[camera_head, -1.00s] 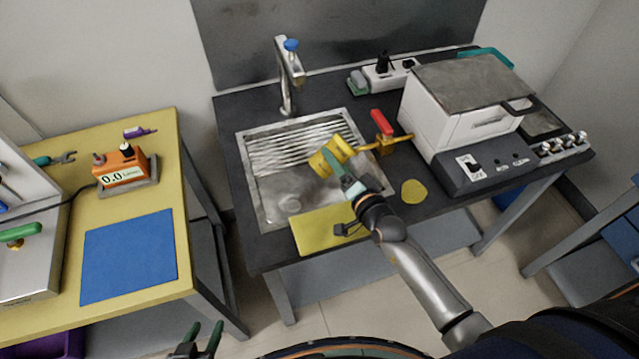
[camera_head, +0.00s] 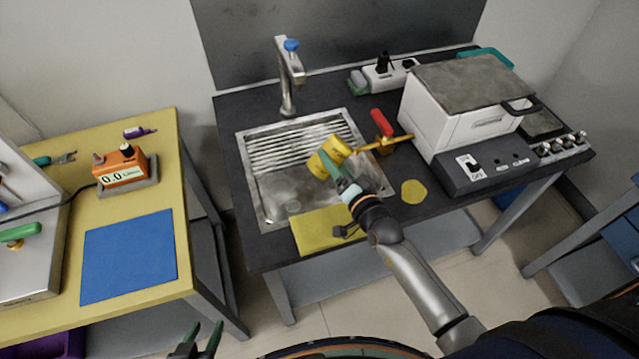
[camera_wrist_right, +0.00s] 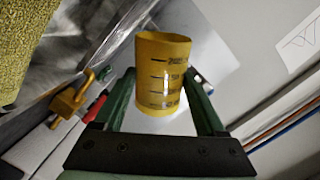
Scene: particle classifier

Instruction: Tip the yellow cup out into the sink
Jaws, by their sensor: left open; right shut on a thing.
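The yellow cup (camera_head: 328,157) is held over the right side of the metal sink (camera_head: 262,185), lying tilted on its side. In the right wrist view the cup (camera_wrist_right: 162,72), with dark measuring marks, sits between the green fingers. My right gripper (camera_head: 335,172) is shut on the cup. The cup's inside is hidden, and I cannot see anything pouring out. My left gripper (camera_head: 202,338) is open and empty at the bottom edge of the head view, far from the sink.
A tap (camera_head: 287,75) stands behind the sink. A yellow cloth (camera_head: 322,230) lies over the sink's front edge. A red-handled brass valve (camera_head: 382,135) and a white machine (camera_head: 465,105) stand to the right. A yellow round piece (camera_head: 413,192) lies on the counter.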

